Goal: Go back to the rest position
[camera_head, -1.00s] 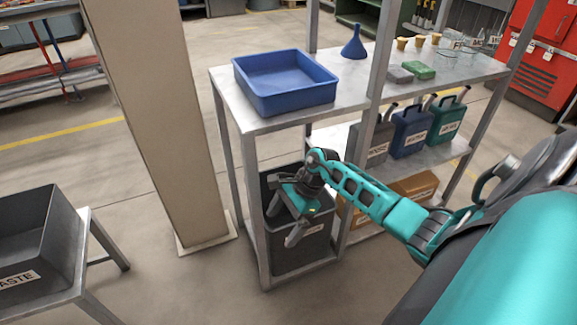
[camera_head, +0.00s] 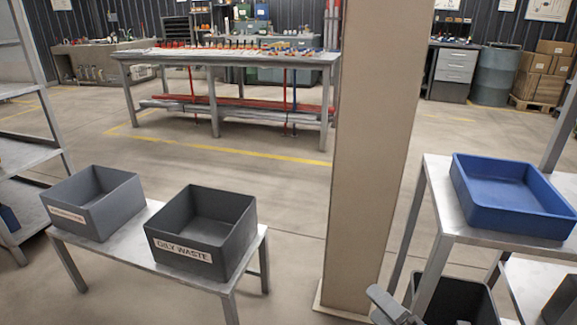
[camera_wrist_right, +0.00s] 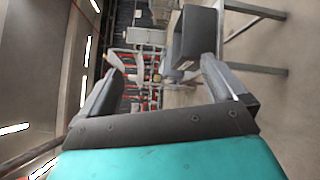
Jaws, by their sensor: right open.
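My right gripper shows only in part in the head view, where a grey finger (camera_head: 388,304) sticks up at the bottom edge, beside the metal shelf. In the right wrist view my right gripper (camera_wrist_right: 165,85) shows with its two grey fingers spread apart. Nothing is between them. My left gripper is in neither view.
A low metal table (camera_head: 248,262) holds a dark OILY WASTE bin (camera_head: 203,258) and a lighter grey bin (camera_head: 105,225). A beige pillar (camera_head: 372,150) stands in the middle. The metal shelf (camera_head: 440,170) with a blue tray (camera_head: 515,222) is at right, a black bin (camera_head: 455,300) beneath. Open floor lies behind.

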